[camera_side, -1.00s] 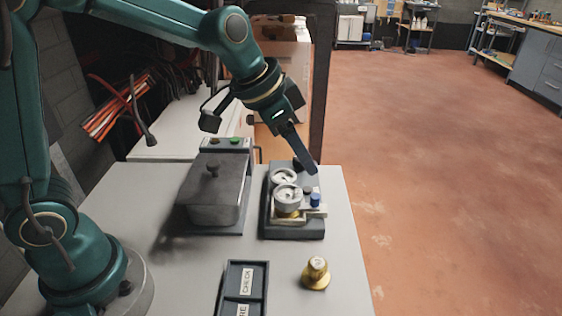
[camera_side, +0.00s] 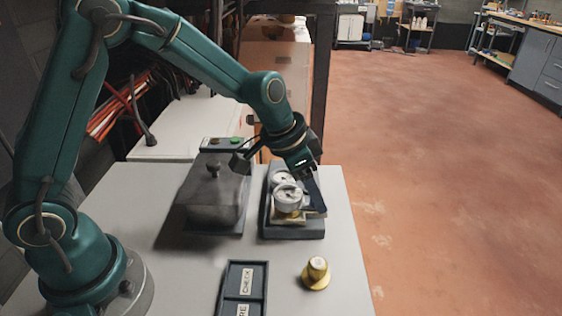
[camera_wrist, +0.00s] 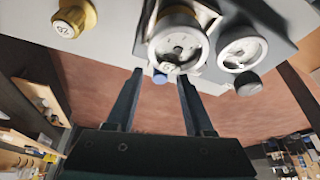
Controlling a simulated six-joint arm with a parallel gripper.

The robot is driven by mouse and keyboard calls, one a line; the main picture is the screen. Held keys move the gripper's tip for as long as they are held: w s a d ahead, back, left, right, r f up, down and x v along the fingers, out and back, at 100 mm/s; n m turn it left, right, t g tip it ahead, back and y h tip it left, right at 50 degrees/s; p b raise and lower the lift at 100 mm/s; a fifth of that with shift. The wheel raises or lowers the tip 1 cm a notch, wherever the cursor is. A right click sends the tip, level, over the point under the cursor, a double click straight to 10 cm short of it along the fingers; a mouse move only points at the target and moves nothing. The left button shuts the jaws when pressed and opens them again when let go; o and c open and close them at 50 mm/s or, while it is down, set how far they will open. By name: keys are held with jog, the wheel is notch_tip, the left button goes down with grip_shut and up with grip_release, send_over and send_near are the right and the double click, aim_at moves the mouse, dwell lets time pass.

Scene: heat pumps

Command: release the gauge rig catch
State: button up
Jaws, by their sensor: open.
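The gauge rig has a dark base (camera_side: 290,231) on the table, with two white-faced round gauges; the near one (camera_side: 288,196) has a brass lower part. In the wrist view the gauges show as a left gauge (camera_wrist: 178,47) and a right gauge (camera_wrist: 242,47). A small blue knob (camera_wrist: 160,78) shows between my fingertips, beside the left gauge. A black knob (camera_wrist: 248,83) is below the right gauge.
A lidded grey box (camera_side: 214,191) stands left of the rig. A brass fitting (camera_side: 316,273) and a dark labelled tray (camera_side: 243,289) are at the front of the table. The table's right edge is close to the rig, with open floor (camera_side: 450,180) beyond.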

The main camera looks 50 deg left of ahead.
grip_shut()
dwell(1.4)
